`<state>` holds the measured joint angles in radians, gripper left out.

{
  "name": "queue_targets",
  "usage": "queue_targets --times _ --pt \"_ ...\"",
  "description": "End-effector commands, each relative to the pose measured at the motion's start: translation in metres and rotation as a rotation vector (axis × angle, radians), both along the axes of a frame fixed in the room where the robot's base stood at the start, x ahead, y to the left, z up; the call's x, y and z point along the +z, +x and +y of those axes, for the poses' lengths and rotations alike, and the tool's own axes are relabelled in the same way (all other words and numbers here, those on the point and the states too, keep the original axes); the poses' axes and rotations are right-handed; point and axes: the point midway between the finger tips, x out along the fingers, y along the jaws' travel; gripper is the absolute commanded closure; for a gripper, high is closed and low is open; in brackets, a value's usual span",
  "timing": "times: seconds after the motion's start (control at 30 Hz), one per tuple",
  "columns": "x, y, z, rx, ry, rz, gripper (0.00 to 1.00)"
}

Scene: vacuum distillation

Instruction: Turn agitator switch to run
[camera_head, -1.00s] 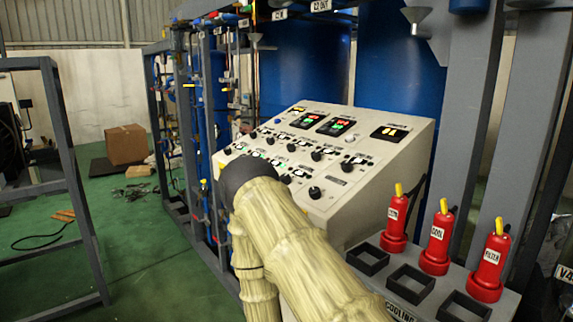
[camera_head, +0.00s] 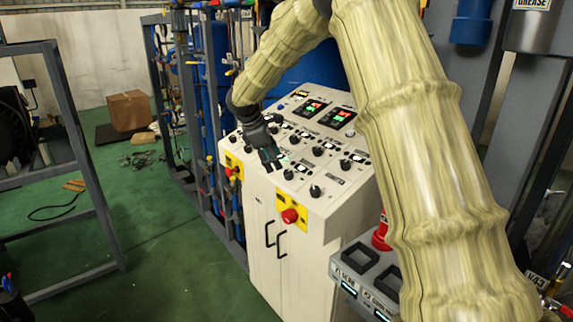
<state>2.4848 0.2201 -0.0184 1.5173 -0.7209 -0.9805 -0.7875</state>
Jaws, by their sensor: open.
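The control console (camera_head: 345,195) stands in the middle of the view, with a sloped cream panel. Rows of small black knobs with white labels cross the panel. The labels are too small to read, so I cannot tell which knob is the agitator switch. My gripper (camera_head: 271,160) is dark and open, pointing down over the left front part of the panel. It is close to a front-row knob (camera_head: 288,174), which is just right of the fingertips. I cannot tell whether the fingers touch a knob. The gripper and wrist hide part of the panel's left side.
Red emergency-stop buttons on yellow plates are on the console front (camera_head: 289,216) and its left end (camera_head: 228,172). Lit displays (camera_head: 309,108) sit at the panel top. My arm hides the right side. A pipe frame stands left of the console; green floor (camera_head: 170,255) is clear in front.

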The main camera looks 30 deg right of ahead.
Motion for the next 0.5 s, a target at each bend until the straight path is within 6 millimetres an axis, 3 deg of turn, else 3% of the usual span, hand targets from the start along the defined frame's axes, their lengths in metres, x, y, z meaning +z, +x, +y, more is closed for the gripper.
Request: queue_targets --times 0.03,0.17,0.33,0.5 --pt "0.017 0.001 -0.005 0.002 -0.012 0.001 0.48" --pt "0.03 0.001 -0.012 0.003 -0.028 0.008 0.48" --pt "0.019 0.001 -0.019 0.004 -0.029 0.01 0.48" --pt "-0.004 0.002 -0.031 0.003 -0.028 0.01 0.48"
